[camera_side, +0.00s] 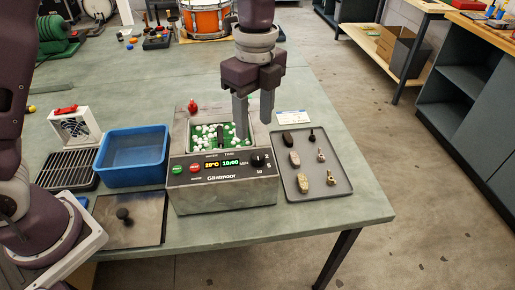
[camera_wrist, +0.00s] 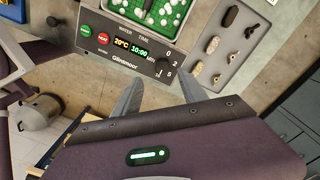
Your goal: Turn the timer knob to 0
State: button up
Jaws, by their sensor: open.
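The timer knob (camera_side: 258,160) is a small black dial at the right end of the front panel of a grey box-shaped machine (camera_side: 222,195). It also shows in the wrist view (camera_wrist: 163,63), with numbers around it; its pointer is too small to read. The time display (camera_side: 231,163) reads 10:00 in green, beside an orange 20°C display (camera_side: 211,165). My gripper (camera_side: 254,128) is open and empty, pointing down over the right part of the machine, apart from the knob. In the wrist view, the knob lies beyond the gap between the fingertips (camera_wrist: 161,82).
The machine's open tank holds white pieces over green. A grey tray (camera_side: 341,186) with several small items lies to the right. A blue bin (camera_side: 133,178) and a dark plate with a black knob (camera_side: 124,214) are left. Green and red buttons (camera_side: 194,169) sit on the panel's left.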

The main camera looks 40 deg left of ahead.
aim_at(257, 154)
jog(key=shift+m, duration=0.4)
jog(key=f, duration=0.8)
jog(key=shift+w+d+f, duration=0.1)
jog(key=shift+d+f, duration=0.1)
jog(key=shift+d, duration=0.15)
grip_shut()
